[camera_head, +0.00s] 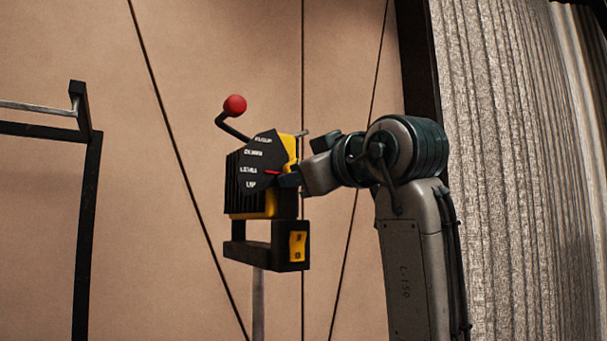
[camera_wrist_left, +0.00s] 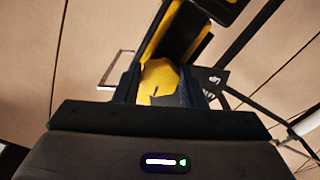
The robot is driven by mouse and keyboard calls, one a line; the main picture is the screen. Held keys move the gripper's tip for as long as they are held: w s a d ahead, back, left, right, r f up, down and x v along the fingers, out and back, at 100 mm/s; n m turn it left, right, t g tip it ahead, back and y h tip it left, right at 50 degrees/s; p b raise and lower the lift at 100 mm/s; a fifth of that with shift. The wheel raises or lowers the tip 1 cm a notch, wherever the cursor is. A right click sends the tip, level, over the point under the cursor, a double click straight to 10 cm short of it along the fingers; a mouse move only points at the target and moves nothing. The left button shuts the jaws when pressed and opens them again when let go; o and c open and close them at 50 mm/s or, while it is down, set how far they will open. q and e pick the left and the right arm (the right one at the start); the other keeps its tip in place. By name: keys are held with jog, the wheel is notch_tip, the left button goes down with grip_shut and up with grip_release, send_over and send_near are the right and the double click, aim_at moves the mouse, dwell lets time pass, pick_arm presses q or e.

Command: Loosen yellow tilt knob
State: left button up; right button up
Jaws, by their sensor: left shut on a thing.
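A black and yellow device (camera_head: 232,190) stands on a thin pole, with a dark dial plate carrying several white labels and a red pointer. A lever with a red ball (camera_head: 235,105) rises at its upper left. My left gripper (camera_head: 290,180) reaches in from the right and meets the device's right side. In the left wrist view, its two fingers (camera_wrist_left: 163,88) are shut on the yellow tilt knob (camera_wrist_left: 160,78), a rounded yellow piece with a dark mark. My right gripper is not in view.
A black frame (camera_head: 88,210) stands at the left. A grey pleated curtain (camera_head: 500,170) hangs at the right. The space between frame and device looks open.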

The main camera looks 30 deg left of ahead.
pick_arm(q)
jog(key=n, duration=2.2)
jog(key=shift+w+r+p, duration=0.1)
jog(key=shift+r+p, duration=0.2)
jog(key=shift+r, duration=0.1)
jog(key=o, duration=1)
